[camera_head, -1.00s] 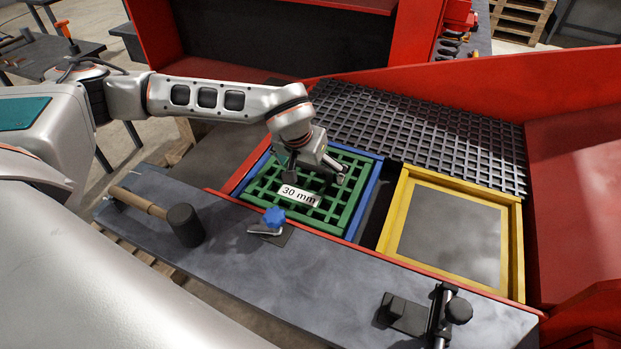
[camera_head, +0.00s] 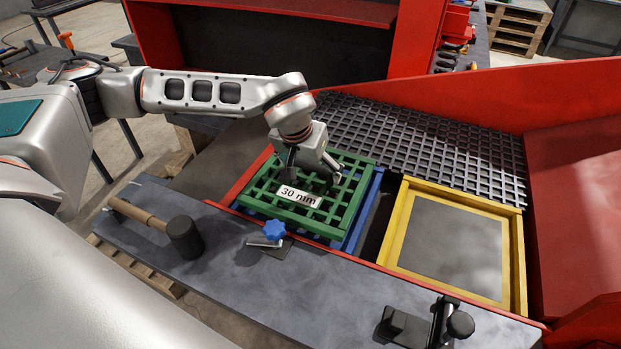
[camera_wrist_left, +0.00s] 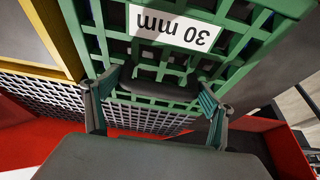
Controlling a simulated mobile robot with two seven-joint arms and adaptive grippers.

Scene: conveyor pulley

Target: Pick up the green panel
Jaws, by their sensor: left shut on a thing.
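The green panel (camera_head: 331,204) is a square grid with a white "30 mm" label. My left gripper (camera_head: 314,177) is above its middle and shut on it. The panel sits raised above the blue frame (camera_head: 368,206), whose right and front sides show beneath it. In the left wrist view the green panel (camera_wrist_left: 215,62) fills the upper middle, its label upside down. My right gripper is not in view.
A yellow frame (camera_head: 394,229) around a grey plate lies to the right. A dark mesh (camera_head: 430,140) slopes behind. A mallet (camera_head: 183,237), a blue-knobbed clamp (camera_head: 274,230) and a black clamp (camera_head: 405,326) are on the front ledge. Red walls (camera_head: 500,92) bound the back and right.

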